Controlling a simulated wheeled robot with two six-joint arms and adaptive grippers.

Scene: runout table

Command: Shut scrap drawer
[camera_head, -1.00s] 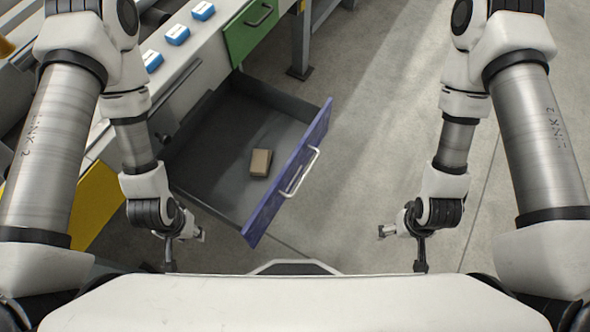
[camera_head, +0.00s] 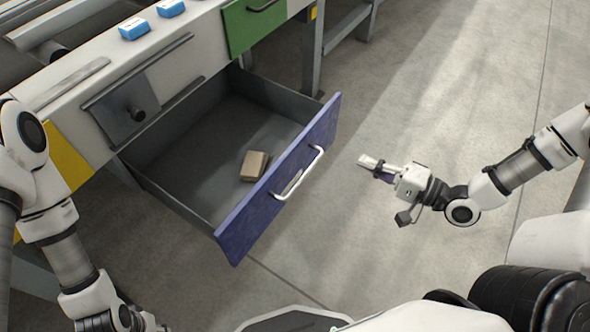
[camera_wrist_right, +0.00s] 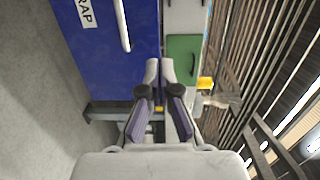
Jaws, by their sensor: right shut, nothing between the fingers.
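The scrap drawer (camera_head: 276,185) has a blue-purple front with a light bar handle (camera_head: 298,173) and stands pulled well out of the table. A tan block (camera_head: 255,166) lies inside on its dark floor. In the right wrist view the drawer front (camera_wrist_right: 108,62) shows part of a label ending in "RAP", with the handle (camera_wrist_right: 122,25) beside it. My right gripper (camera_head: 366,161) is shut and empty, to the right of the drawer front and apart from it; it also shows in the right wrist view (camera_wrist_right: 159,72). My left arm is at the lower left, with its gripper's fingers not in view.
A green drawer (camera_head: 262,22) beside the open one is shut. A yellow panel (camera_head: 66,158) is on the table's left. Blue blocks (camera_head: 134,28) sit on the table top. The grey floor (camera_head: 420,110) right of the drawer is clear.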

